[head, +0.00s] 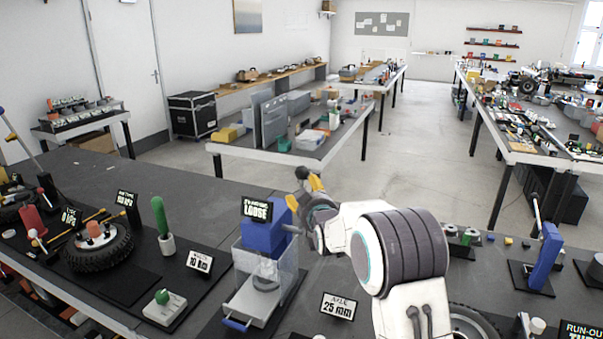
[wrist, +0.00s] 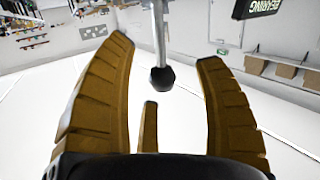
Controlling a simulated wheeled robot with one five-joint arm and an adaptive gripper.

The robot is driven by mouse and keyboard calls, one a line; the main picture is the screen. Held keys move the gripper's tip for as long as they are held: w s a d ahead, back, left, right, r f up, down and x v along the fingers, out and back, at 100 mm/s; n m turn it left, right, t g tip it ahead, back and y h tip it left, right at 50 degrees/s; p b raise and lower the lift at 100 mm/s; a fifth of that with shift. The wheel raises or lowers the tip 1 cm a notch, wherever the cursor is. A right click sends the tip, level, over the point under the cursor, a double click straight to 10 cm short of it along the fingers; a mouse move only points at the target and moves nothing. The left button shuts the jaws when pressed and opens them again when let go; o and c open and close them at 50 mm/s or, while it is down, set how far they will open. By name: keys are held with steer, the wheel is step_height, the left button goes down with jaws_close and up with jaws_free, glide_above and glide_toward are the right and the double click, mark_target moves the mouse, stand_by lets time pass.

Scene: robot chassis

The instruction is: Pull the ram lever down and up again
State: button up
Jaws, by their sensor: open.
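A ram lever shows in the wrist view as a thin grey rod (wrist: 158,35) with a black knob (wrist: 162,80) on its end. The knob lies between the two yellow-brown fingers of my gripper (wrist: 164,52), with a gap on both sides. My gripper (head: 305,192) is open and holds nothing. In the head view it is at the top right of a blue press (head: 265,238) with a clear guard and a grey base. A dark knob (head: 302,172) shows at the fingertips there. The rest of the lever is largely hidden by my gripper and arm.
A "25 mm" sign (head: 338,306) stands in front. Another blue lever device (head: 546,256) stands at the right. Open floor lies behind the bench.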

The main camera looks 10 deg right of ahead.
mark_target(303, 174)
step_height(303, 174, up, 3)
steer(key=shift+w+f+t, duration=0.1)
steer(key=shift+f+t, duration=0.1)
steer(key=shift+t, duration=0.4)
steer(key=shift+w+r, duration=0.2)
steer(key=shift+r, duration=0.3)
steer(key=w+p, duration=0.3)
steer(key=w, duration=0.2)
steer(key=shift+w+f+p, duration=0.15)
steer(key=shift+w+p, duration=0.3)
steer(key=shift+w, duration=0.55)
steer(key=shift+o, duration=0.2)
steer(key=c, duration=1.3)
steer(key=shift+s+n+t+b, duration=0.1)
steer(key=shift+n+t+b, duration=0.2)
steer(key=shift+b, duration=0.4)
